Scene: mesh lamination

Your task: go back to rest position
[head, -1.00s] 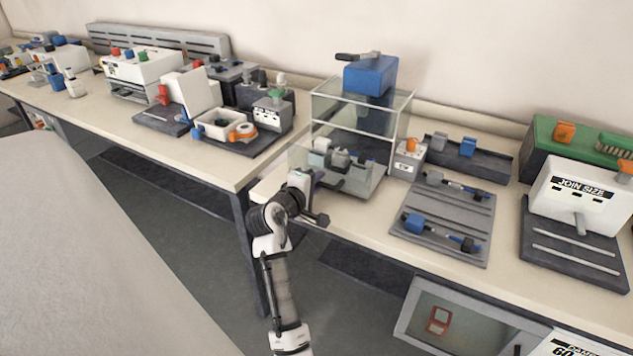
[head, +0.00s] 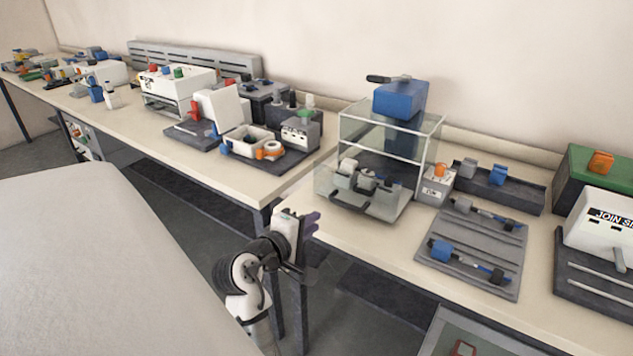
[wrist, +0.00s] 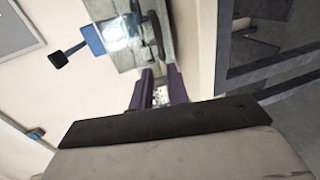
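My gripper (head: 312,222) is in front of the bench edge, below and left of the glass-sided press (head: 366,140) and apart from it. In the wrist view its two purple fingers (wrist: 159,76) stand apart with a gap between them. I see nothing held. The arm is bent below the gripper, over the dark floor beside the bench leg. The press, with its blue top block (head: 400,98), also shows beyond the fingers in the wrist view (wrist: 125,42).
A grey tray (head: 470,262) with blue-handled tools lies right of the press. A white machine (head: 605,228) stands at far right. The left bench (head: 275,185) holds several devices. A large pale surface (head: 90,260) fills the lower left. Open floor lies between.

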